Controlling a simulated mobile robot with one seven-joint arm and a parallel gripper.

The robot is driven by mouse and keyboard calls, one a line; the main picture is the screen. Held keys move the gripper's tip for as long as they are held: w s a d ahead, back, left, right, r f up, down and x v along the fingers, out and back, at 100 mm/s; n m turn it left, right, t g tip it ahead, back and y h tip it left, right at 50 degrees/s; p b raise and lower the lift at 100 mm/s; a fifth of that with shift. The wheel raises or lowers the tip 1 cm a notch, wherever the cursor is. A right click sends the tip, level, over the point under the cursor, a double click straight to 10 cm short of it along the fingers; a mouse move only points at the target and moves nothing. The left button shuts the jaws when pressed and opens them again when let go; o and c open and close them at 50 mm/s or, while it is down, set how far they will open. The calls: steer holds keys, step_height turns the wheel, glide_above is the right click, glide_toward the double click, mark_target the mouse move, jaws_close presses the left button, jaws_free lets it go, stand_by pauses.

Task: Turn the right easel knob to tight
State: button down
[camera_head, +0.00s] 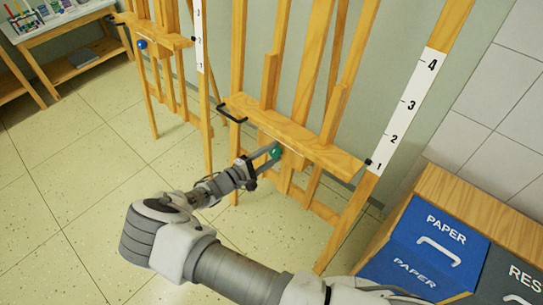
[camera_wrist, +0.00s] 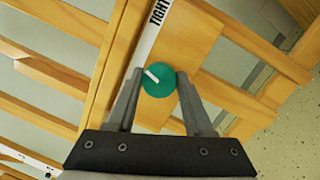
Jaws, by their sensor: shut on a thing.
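The right easel (camera_head: 300,135) is a wooden frame with a ledge across its front. Its knob (camera_head: 276,153) is green and sits below the middle of the ledge. My gripper (camera_head: 268,156) reaches it from the front left. In the wrist view the green knob (camera_wrist: 159,80) lies between the two fingers of my gripper (camera_wrist: 160,85), which are shut on it. A white pointer line on the knob points to the upper left. A white strip (camera_wrist: 158,22) beside the knob reads TIGHT near the top of the view. The rest of its lettering is hidden or out of view.
A left easel (camera_head: 160,40) with a blue knob (camera_head: 142,44) stands further back. Tiled floor is clear at left.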

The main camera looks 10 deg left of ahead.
steer(key=m+g+b, duration=0.1)
steer(key=m, duration=0.4)
steer(key=shift+a, duration=0.1)
steer(key=shift+r+m+g+b, duration=0.1)
steer(key=shift+m+g+b, duration=0.4)
steer(key=shift+m, duration=1.2)
steer(key=shift+c, duration=1.5)
jaws_free()
steer(key=p+v, duration=0.1)
steer(key=v, duration=1.6)
steer(key=shift+s+p, duration=0.3)
steer(key=shift+p, duration=0.1)
